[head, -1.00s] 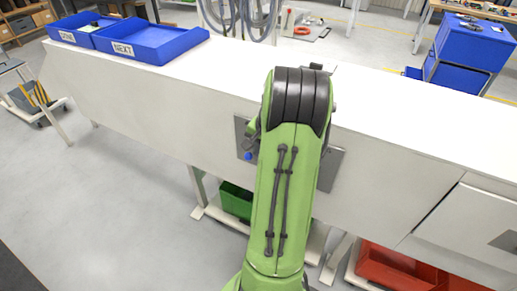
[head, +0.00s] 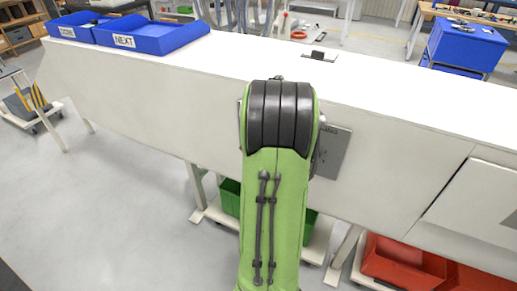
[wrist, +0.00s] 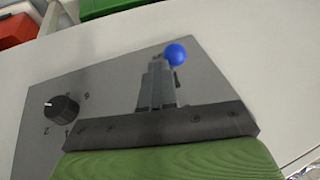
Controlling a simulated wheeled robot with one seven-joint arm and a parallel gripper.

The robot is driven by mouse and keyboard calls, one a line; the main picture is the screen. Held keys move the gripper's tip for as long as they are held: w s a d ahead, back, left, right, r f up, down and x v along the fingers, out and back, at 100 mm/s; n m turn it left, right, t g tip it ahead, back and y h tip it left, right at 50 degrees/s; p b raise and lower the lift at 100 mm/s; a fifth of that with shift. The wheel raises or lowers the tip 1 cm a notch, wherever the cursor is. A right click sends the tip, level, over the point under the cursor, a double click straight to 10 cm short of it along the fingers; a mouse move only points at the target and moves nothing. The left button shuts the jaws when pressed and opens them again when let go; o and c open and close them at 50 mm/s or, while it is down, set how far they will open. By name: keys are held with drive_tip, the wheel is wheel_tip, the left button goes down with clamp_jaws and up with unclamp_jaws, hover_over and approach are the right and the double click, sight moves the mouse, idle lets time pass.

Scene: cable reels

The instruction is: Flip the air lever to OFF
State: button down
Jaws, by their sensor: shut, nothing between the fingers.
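The air lever's blue ball knob (wrist: 177,54) shows in the wrist view, right by the tips of my gripper (wrist: 160,68). The fingers are shut with nothing between them and point toward the grey panel (wrist: 110,88). I cannot tell whether they touch the lever. The lever's shaft is mostly hidden behind the fingers, and I see no ON or OFF marking. In the head view my green arm covers the lever and the gripper; only the right part of the panel (head: 333,153) shows on the bench's front face.
A black numbered dial (wrist: 62,107) sits on the panel left of my fingers. The white bench (head: 400,97) carries blue trays (head: 150,40) at the left and a small dark fixture (head: 319,55). Green (head: 229,201) and red bins (head: 405,262) stand below.

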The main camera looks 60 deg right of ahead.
drive_tip(key=h+b, duration=0.1)
drive_tip(key=b, duration=0.2)
drive_tip(key=a+f+h+b, duration=0.1)
drive_tip(key=h+b, duration=0.1)
drive_tip(key=b, duration=0.2)
drive_tip(key=shift+a+n+t+h, duration=0.15)
drive_tip(key=shift+n+t+h, duration=0.15)
idle(0.3)
